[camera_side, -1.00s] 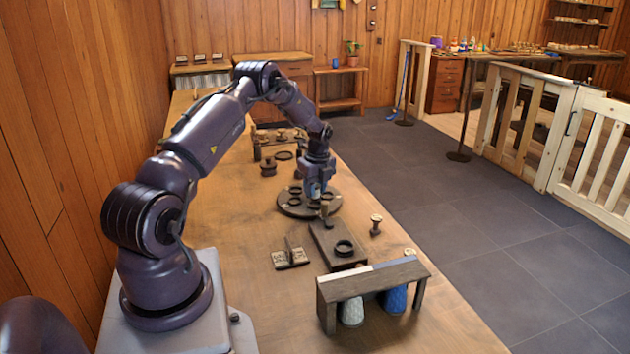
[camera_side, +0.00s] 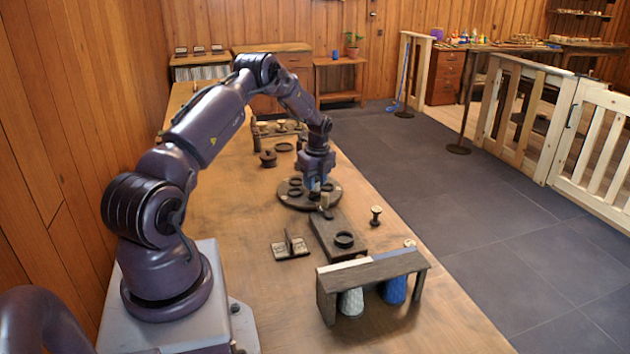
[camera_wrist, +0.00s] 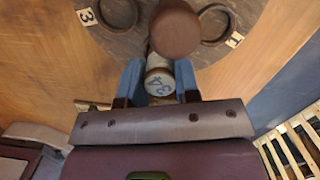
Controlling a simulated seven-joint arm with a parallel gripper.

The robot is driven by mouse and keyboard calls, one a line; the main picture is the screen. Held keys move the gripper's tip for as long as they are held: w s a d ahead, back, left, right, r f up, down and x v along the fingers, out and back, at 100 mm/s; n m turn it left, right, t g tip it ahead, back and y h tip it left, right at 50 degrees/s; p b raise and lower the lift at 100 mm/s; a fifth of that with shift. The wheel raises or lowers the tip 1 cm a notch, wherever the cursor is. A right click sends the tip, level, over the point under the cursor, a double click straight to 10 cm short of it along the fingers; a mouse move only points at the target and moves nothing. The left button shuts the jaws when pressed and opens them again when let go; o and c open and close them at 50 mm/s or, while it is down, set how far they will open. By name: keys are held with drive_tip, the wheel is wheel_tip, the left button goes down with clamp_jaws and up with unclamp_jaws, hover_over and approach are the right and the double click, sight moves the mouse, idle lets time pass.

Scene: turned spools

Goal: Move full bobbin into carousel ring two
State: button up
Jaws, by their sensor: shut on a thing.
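The carousel carries several black rings. The wrist view shows rings marked 3 (camera_wrist: 117,14) and 1 (camera_wrist: 216,22). Ring two's label is hidden.
A dark board (camera_side: 326,236) with a black ring (camera_side: 344,240) lies in front of the carousel. A small spool (camera_side: 376,216) stands right of it. A low bench (camera_side: 372,273) is nearest, and a small slotted stand (camera_side: 290,247) is left.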

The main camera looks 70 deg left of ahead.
drive_tip(key=shift+f, duration=0.8)
idle(1.7)
idle(0.3)
drive_tip(key=o, duration=1)
drive_tip(key=shift+r, duration=4.25)
